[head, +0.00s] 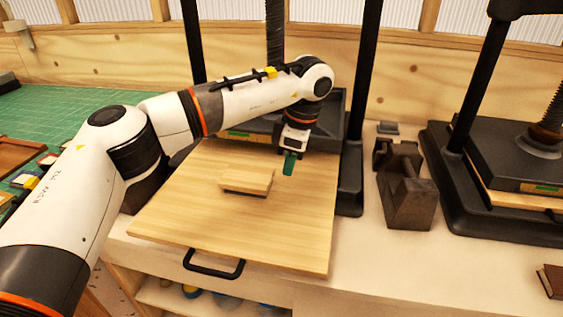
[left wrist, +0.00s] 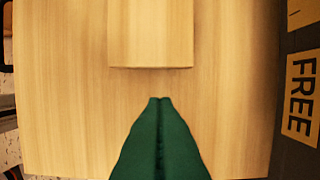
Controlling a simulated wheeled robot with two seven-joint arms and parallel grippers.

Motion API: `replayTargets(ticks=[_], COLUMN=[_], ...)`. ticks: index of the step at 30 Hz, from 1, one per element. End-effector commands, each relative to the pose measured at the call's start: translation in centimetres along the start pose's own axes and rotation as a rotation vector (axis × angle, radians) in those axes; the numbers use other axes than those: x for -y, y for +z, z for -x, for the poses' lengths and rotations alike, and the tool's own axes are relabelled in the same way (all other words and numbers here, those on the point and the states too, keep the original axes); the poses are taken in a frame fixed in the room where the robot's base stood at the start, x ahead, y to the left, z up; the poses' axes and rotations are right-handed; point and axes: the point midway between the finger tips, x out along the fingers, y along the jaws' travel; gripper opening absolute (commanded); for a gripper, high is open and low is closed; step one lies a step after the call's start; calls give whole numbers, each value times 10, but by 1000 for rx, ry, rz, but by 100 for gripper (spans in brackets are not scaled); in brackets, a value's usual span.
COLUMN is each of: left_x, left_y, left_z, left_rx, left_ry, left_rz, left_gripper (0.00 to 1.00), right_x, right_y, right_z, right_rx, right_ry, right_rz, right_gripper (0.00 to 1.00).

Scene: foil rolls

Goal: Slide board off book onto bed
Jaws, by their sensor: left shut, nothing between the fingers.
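The small pale wooden board (head: 247,178) lies near the middle of a wide wooden bed (head: 290,235) that juts out from a black press. It also shows in the left wrist view (left wrist: 150,35), at the top. A thin layer shows under its front edge; I cannot tell whether this is the book. My left gripper (head: 289,168) is to the right of and behind the board, above the bed. Its green fingers are shut and empty, and in the left wrist view their tips (left wrist: 160,100) point at the board's near edge with a gap between. My right gripper is not in view.
The press's black frame (head: 350,180) stands behind and beside the bed. A black handle (head: 213,266) is on the bed's front edge. A dark metal block (head: 407,190) and a second press (head: 500,170) stand to the right. A green cutting mat (head: 60,115) lies at left.

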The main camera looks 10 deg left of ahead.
Motion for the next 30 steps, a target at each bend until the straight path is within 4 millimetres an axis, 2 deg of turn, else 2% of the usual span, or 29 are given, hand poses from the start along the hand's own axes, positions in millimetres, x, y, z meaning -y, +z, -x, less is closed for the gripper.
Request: replayTargets(ticks=[1,9,15,18,20,30], left_x=[0,0,0,-1,-1,-1], left_y=[12,69,99,95,94,92], left_z=[0,-10,-16,-24,-32,-36], left_rx=[-1,-3,-4,-4,-4,-4], left_ry=[2,3,2,3,1,6], left_rz=[4,4,1,-3,-2,-3], left_gripper=[0,0,0,0,0,0], right_x=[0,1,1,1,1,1], right_y=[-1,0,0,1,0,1], right_z=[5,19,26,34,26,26], right_rx=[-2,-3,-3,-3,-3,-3], right_ry=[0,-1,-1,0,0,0], right_rz=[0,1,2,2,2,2], right_gripper=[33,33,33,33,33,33])
